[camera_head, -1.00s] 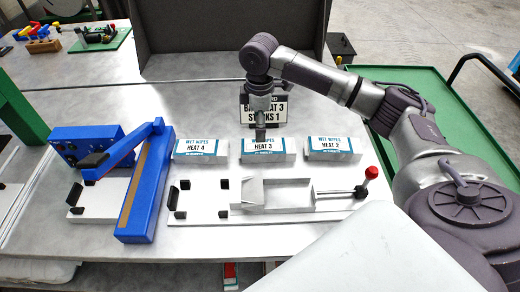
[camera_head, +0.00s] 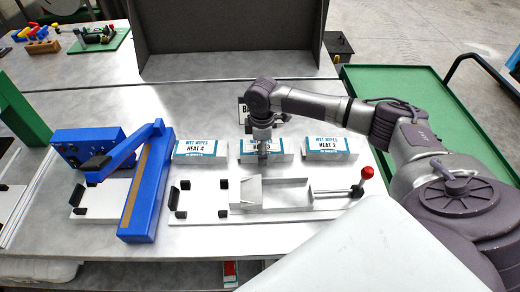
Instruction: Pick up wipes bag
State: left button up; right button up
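Three white and teal wipes bags lie in a row on the grey table: HEAT 4 (camera_head: 201,150), HEAT 3 (camera_head: 282,150) and HEAT 2 (camera_head: 332,149). My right gripper (camera_head: 263,158) points down at the middle of the HEAT 3 bag and covers part of its label. It looks narrow from here, and I cannot tell whether its fingers are open or touching the bag. My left gripper is out of view.
A blue sealer (camera_head: 145,190) with a raised arm stands at left. A white fixture (camera_head: 275,195) with a red-knobbed lever (camera_head: 366,173) lies in front of the bags. A placard (camera_head: 243,112) stands behind, partly hidden by my arm. A dark panel box (camera_head: 230,40) is at the back.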

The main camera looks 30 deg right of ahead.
jog(key=c, duration=1.3)
jog(key=shift+r, duration=0.2)
jog(key=shift+r+b, duration=0.35)
jog(key=shift+r, duration=1.05)
jog(key=s+d+r+b, duration=0.2)
jog(key=s+d+r, duration=0.4)
jog(key=s+r, duration=0.2)
jog(key=shift+s+d, duration=0.4)
jog(key=shift+s, duration=0.35)
jog(key=s+a+m, duration=0.1)
jog(key=a+m, duration=0.2)
jog(key=a, duration=0.3)
jog(key=s+a+m, duration=0.2)
jog(key=a+m, duration=0.2)
jog(key=a, duration=0.3)
jog(key=s+a+m, duration=0.1)
jog(key=a+m, duration=0.3)
jog(key=a, duration=0.2)
jog(key=shift+s+a, duration=0.3)
jog(key=shift+a, duration=0.05)
jog(key=shift+s+a+m, duration=0.35)
jog(key=shift+a+m, duration=0.05)
jog(key=shift+a, duration=0.05)
